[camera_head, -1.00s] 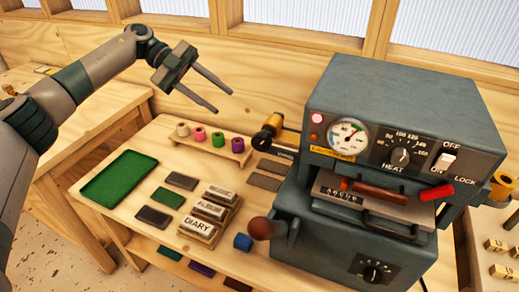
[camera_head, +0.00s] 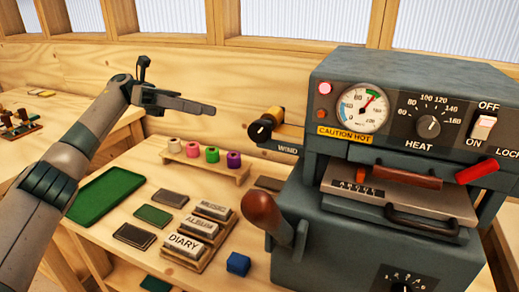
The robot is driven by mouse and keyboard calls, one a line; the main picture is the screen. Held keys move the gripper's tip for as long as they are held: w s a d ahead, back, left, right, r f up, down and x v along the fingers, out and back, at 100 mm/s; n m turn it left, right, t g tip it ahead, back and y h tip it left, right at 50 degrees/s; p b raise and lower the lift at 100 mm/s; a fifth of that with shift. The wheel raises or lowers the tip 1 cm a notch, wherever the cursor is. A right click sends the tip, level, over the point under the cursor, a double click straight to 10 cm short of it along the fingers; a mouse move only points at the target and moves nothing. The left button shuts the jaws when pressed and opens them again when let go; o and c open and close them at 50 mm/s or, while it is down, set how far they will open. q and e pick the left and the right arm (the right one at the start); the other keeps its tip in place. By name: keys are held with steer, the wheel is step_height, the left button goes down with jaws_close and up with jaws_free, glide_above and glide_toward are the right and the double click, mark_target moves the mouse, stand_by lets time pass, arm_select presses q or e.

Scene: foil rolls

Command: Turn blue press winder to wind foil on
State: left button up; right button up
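The blue-grey press (camera_head: 400,85) stands at the right with its gauge, heat dial and switch facing me. Its winder (camera_head: 261,131), a black knob marked WIND, sticks out from the left side, with a gold foil roll (camera_head: 275,116) behind it. My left gripper (camera_head: 213,109) comes in from the left, with its fingers pointing right towards the winder. Its fingertips are apart from the knob, a short way to its upper left in the picture. The fingers overlap edge-on, so their gap is hidden. My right gripper is out of view.
A small rack (camera_head: 205,160) of coloured foil rolls stands below my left gripper. A green tray (camera_head: 112,192), flat dark blocks, a stand of word stamps (camera_head: 190,240) and a blue cube (camera_head: 238,264) lie on the table. The press's brown-knobbed lever (camera_head: 265,210) juts out in front.

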mark_target(249, 128)
arm_select(q)
steer(key=shift+a+f+m+g+h+b, duration=0.15)
steer(key=shift+a+f+m+b, duration=0.15)
steer(key=shift+m, duration=0.5)
steer(key=shift+a+f+m+g+h+b, duration=0.15)
steer(key=shift+f+m+b, duration=0.25)
steer(key=shift+m, duration=0.4)
steer(key=shift+a+f+m+h+b, duration=0.25)
steer(key=shift+f+m+b, duration=0.1)
steer(key=shift+m, duration=0.45)
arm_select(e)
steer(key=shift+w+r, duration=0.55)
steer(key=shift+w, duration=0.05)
arm_select(q)
steer(key=shift+d, duration=0.1)
